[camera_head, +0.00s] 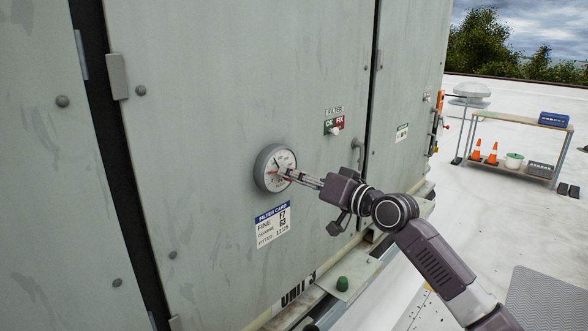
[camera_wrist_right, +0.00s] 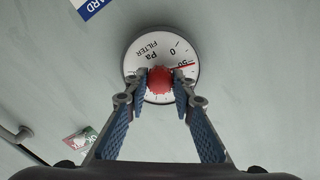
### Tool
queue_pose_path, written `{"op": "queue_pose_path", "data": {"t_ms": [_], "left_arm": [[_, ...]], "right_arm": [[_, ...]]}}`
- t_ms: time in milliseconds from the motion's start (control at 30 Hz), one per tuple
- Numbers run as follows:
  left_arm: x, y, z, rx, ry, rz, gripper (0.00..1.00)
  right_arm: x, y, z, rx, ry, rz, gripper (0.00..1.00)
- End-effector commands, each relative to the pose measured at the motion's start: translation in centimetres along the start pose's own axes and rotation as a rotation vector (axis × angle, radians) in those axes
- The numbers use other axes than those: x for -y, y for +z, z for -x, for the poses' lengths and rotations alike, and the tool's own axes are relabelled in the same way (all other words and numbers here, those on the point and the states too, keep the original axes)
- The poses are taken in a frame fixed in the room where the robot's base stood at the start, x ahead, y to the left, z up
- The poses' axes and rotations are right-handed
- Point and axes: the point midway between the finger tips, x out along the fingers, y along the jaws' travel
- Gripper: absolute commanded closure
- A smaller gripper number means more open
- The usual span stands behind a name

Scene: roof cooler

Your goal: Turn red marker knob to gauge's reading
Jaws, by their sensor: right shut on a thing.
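The round white gauge (camera_head: 274,160) is on the grey cabinet door. The red marker knob (camera_wrist_right: 160,79) is at the dial's centre. My right gripper (camera_wrist_right: 160,85) is shut on the knob, one fingertip on each side. Part of the dial is hidden behind the fingers. In the head view my right gripper (camera_head: 290,175) meets the gauge face. My left gripper is not in view.
A filter card (camera_head: 272,226) is below the gauge. A green and red OK/FIX label with a white knob (camera_head: 335,130) is above right.

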Motion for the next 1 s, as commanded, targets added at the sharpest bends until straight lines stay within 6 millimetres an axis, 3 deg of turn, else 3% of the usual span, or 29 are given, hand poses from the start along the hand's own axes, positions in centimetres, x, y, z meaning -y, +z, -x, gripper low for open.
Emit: {"op": "queue_pose_path", "data": {"t_ms": [600, 1000], "left_arm": [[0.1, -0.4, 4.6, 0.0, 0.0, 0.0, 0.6], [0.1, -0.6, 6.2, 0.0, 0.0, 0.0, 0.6]], "right_arm": [[0.1, -0.2, 0.0, 0.025, -0.003, -0.572, 1.0], [-0.1, 0.0, 0.0, 0.034, -0.003, -0.8, 1.0]]}}
